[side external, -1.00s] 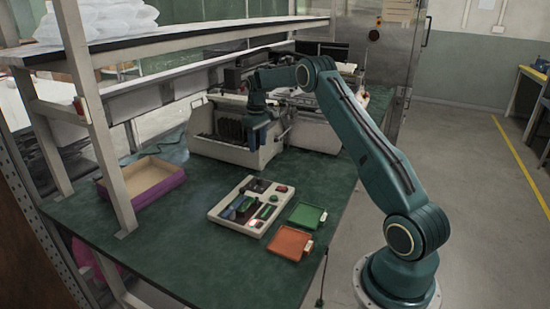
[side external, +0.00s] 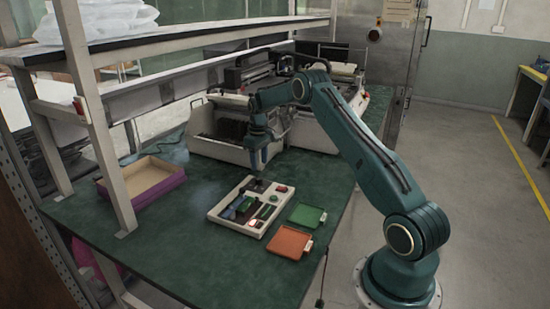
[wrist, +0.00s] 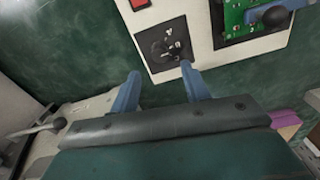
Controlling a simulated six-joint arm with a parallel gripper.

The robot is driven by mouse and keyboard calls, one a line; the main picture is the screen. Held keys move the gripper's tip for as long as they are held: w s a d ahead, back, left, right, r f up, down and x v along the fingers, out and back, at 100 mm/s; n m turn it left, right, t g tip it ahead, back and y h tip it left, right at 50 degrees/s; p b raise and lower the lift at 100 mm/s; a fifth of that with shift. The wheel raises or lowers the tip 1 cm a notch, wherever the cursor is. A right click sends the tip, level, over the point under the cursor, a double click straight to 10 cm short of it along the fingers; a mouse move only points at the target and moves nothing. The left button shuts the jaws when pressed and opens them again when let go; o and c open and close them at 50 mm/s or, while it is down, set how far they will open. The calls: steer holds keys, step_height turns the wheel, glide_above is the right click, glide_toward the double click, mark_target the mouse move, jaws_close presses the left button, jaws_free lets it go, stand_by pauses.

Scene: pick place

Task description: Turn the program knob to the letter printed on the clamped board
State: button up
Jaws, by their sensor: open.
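The program knob (wrist: 172,48) is small and dark, on a square black plate with white marks around it. The plate (side external: 259,185) shows at the back edge of the pale panel (side external: 218,214). The green board (wrist: 235,17) sits in a dark recess to the right in the wrist view, under a blue clamp (wrist: 285,6) with a black ball end. I cannot read a letter on it. My gripper (wrist: 160,70) is open and empty, its blue fingers just short of the plate's near edge. In the side view my gripper (side external: 257,170) hangs above the panel's back edge, pointing down.
A red part (side external: 282,189) sits on the panel near the knob plate. A green tray (side external: 307,214) and an orange tray (side external: 290,242) lie to its right. A purple-sided box (side external: 145,182) stands left. A grey machine (side external: 215,147) stands behind. The front of the table is clear.

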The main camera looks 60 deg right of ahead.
mark_target(260, 178)
steer(key=shift+f, duration=3.55)
steer(key=c, duration=1)
